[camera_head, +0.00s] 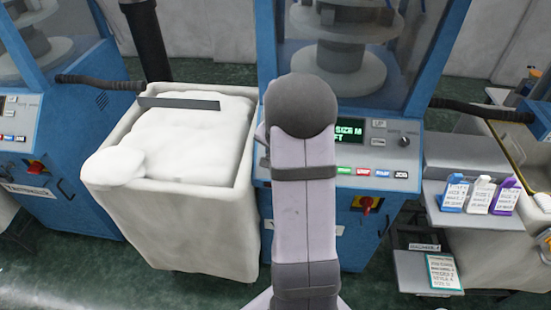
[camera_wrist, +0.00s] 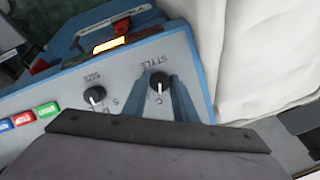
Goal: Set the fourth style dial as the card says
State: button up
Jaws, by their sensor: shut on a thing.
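The style dial (camera_wrist: 160,81) is a black knob with a white pointer, under an upside-down STYLE label in the wrist view. My gripper (camera_wrist: 162,84) has its blue-grey fingers on either side of this knob and is shut on it. The pointer points down in the picture, near a letter C; other letters around it are hidden by the fingers. In the head view my arm hides the gripper and this dial. A card with a teal edge (camera_head: 443,272) lies at the lower right; its lines are too small to read surely.
The size dial (camera_wrist: 95,96) sits beside the style dial, with coloured buttons (camera_wrist: 46,110) farther left. A green display (camera_head: 350,130) is partly hidden by my arm.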

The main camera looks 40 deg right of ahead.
jog(key=m+b, duration=0.1)
jog(key=m+t+b, duration=0.1)
jog(key=m+b, duration=0.2)
jog(key=m, duration=0.1)
jog(key=shift+s+d+f+t, duration=0.1)
jog(key=shift+f+t, duration=0.15)
jog(key=shift+t, duration=0.05)
jog(key=shift+r+m+t+b, duration=0.15)
jog(key=shift+m+t+b, duration=0.25)
jog(key=shift+m+b, duration=1.3)
jog(key=o, duration=1)
jog(key=shift+o, duration=0.2)
jog(key=shift+r, duration=0.1)
jog(key=v, duration=0.7)
jog(key=shift+s, duration=0.2)
jog(key=shift+r, duration=0.1)
